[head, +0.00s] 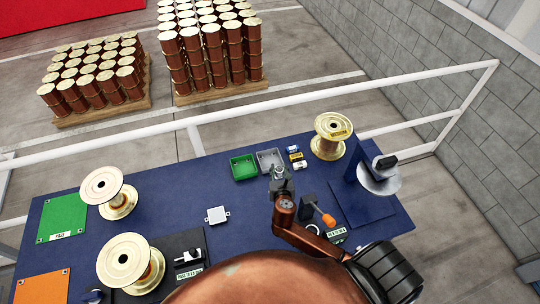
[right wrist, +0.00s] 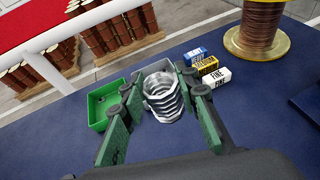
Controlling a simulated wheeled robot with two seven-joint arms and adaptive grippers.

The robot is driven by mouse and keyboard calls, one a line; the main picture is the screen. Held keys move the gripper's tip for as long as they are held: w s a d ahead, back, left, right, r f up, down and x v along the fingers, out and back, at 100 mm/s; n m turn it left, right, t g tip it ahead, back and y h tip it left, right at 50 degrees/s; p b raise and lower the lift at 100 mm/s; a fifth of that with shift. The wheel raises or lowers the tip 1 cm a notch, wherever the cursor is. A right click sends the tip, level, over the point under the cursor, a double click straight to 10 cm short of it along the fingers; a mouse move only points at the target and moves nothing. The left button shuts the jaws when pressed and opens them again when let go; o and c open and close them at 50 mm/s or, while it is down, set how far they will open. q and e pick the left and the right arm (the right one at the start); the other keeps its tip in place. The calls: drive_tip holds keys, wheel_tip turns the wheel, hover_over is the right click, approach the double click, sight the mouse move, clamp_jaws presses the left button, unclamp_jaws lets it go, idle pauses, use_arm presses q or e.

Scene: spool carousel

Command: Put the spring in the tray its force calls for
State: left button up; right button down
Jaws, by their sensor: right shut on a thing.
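My right gripper (head: 281,184) is shut on a silver coil spring (right wrist: 163,98), which sits upright between its green fingers in the right wrist view. In the head view the spring (head: 278,171) is small, at the near edge of the grey tray (head: 266,157). In the right wrist view the spring covers much of that tray; whether it touches the tray I cannot tell. Blocks marked HEAVY (right wrist: 195,56), MEDIUM (right wrist: 206,66) and FINE (right wrist: 216,78) lie right of the trays. My left gripper is not in view.
A wire spool (head: 331,138) and a device with a round silver plate (head: 379,181) stand right. An orange-handled tool (head: 325,217) is near my right arm. Two more spools (head: 117,203) stand left, with a small white box (head: 217,215) mid-table.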

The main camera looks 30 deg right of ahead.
drive_tip(key=shift+w+d+r+p, duration=0.2)
drive_tip(key=shift+d+r+p, duration=0.2)
drive_tip(key=shift+d, duration=0.15)
drive_tip(key=shift+d+f+m, duration=0.15)
drive_tip(key=shift+d+m, duration=0.15)
drive_tip(key=shift+w+d+f+p, duration=0.2)
drive_tip(key=shift+w+d+p, duration=0.05)
drive_tip(key=shift+p, duration=0.05)
drive_tip(key=b, duration=1.3)
hover_over(277, 158)
drive_tip(key=s+a, duration=0.3)
drive_tip(key=s, duration=0.1)
drive_tip(key=shift+h, duration=0.3)
drive_tip(key=shift+s+d+f, duration=0.1)
drive_tip(key=shift+d+f, duration=0.05)
drive_tip(key=shift+f, duration=2.3)
drive_tip(key=shift+s+d+f, duration=0.1)
drive_tip(key=shift+f, duration=2.3)
drive_tip(key=f+b, duration=0.1)
drive_tip(key=b, duration=0.1)
drive_tip(key=f+b, duration=0.2)
drive_tip(key=shift+w+f, duration=0.2)
drive_tip(key=shift+f, duration=0.05)
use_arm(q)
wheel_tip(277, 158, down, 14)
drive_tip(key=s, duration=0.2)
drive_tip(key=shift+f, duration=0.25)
use_arm(e)
drive_tip(key=shift+r, duration=0.15)
